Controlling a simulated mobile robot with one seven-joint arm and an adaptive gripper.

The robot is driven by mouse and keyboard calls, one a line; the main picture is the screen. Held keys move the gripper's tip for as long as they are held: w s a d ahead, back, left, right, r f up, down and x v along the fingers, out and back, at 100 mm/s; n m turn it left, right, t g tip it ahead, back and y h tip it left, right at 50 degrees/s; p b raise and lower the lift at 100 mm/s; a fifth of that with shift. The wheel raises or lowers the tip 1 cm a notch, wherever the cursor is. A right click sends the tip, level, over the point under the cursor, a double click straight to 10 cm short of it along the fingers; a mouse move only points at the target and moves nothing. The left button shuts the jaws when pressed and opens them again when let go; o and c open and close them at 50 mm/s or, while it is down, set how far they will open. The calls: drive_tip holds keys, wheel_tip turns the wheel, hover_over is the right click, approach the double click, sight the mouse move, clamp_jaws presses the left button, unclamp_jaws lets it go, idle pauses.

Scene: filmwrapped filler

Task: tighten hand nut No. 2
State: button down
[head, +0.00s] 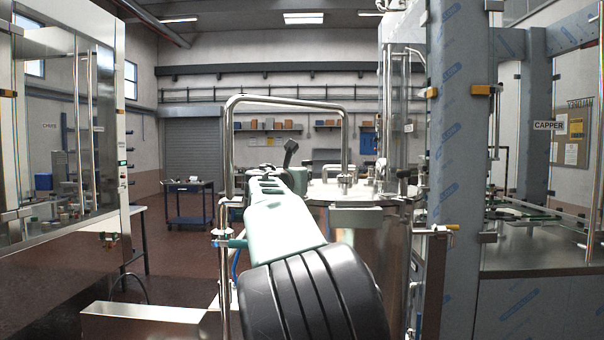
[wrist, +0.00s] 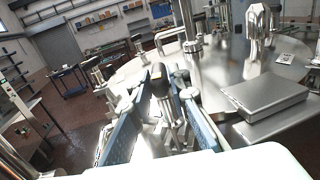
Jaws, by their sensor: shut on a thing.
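In the wrist view, my gripper (wrist: 160,78) is over the rim of a round steel lid (wrist: 225,70). Its two blue-grey fingers stand on both sides of a dark-topped hand nut (wrist: 158,84) with a bright metal stem and are shut on it. No number shows on this nut, so I cannot tell whether it is No. 2. Another clamp post (wrist: 97,76) stands at the rim to the left. In the head view, my arm reaches forward to the near left of the steel tank (head: 372,255); the held nut is hidden there.
A tall bent pipe (head: 285,100) rises by the tank. Film-wrapped columns (head: 455,170) stand close on the right. A blue cart (head: 188,187) stands behind on open floor.

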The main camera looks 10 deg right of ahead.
drive_tip(key=h+p, duration=0.1)
drive_tip(key=m+g+h+p, duration=0.1)
drive_tip(key=m+h+p, duration=0.1)
drive_tip(key=shift+w+a+r+g, duration=0.15)
drive_tip(key=shift+a+r+g, duration=0.1)
drive_tip(key=shift+g, duration=0.15)
drive_tip(key=shift+w+f+m+g+h+p, duration=0.1)
drive_tip(key=shift+f+m+g+h+p, duration=0.15)
drive_tip(key=shift+m+g+h+p, duration=1.25)
drive_tip(key=shift+m+h, duration=0.1)
drive_tip(key=shift+h, duration=0.2)
drive_tip(key=c, duration=1.9)
unclamp_jaws()
drive_tip(key=shift+a, duration=0.1)
drive_tip(key=v, duration=1.2)
